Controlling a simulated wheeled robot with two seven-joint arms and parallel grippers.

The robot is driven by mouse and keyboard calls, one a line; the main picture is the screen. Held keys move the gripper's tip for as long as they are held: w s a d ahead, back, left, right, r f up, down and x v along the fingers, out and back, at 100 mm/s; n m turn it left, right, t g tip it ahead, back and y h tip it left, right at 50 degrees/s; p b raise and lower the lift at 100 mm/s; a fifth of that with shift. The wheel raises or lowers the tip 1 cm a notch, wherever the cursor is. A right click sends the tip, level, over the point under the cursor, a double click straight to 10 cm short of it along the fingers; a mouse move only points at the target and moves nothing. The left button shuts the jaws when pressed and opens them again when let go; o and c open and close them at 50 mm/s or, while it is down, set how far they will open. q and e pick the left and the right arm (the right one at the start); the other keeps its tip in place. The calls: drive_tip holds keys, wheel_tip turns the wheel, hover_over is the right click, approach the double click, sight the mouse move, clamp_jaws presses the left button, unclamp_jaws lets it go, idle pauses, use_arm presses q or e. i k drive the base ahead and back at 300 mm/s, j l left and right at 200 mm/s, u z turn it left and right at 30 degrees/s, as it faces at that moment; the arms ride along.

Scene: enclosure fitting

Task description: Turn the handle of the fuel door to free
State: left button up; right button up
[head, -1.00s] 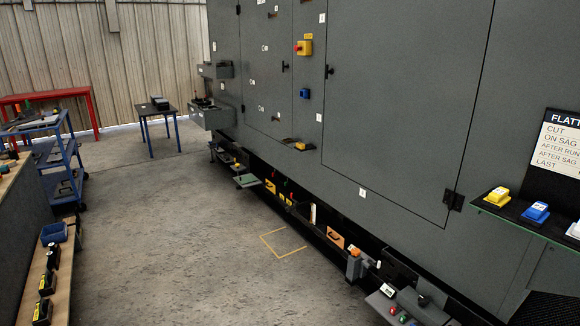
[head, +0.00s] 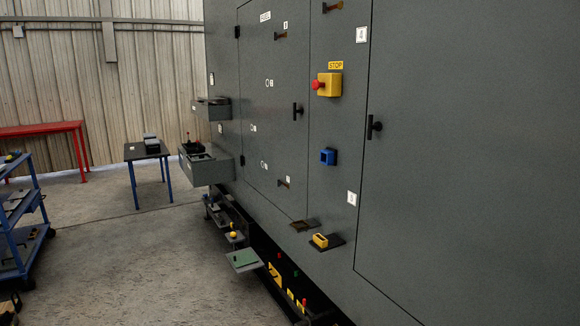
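A grey enclosure wall fills the right of the head view. A narrower door (head: 262,130) in it has a black upright handle (head: 297,111) near its right edge. A larger door panel (head: 450,160) to the right has a black handle (head: 374,127) near its left edge. Both doors look closed. Neither gripper is in view.
A yellow box with a red stop button (head: 328,85) and a blue box (head: 328,157) stick out between the doors. Small shelves (head: 243,259) jut out low along the wall. A dark table (head: 147,152), red bench (head: 40,129) and blue cart (head: 20,215) stand left. Concrete floor (head: 140,265) is open.

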sight(295, 111)
drive_tip(key=i, duration=0.65)
drive_tip(key=i+z, duration=0.1)
drive_tip(key=z, duration=0.25)
drive_tip(key=j+z, duration=0.15)
drive_tip(key=z, duration=0.2)
drive_tip(key=i+j+z, duration=0.1)
drive_tip(key=z, duration=0.25)
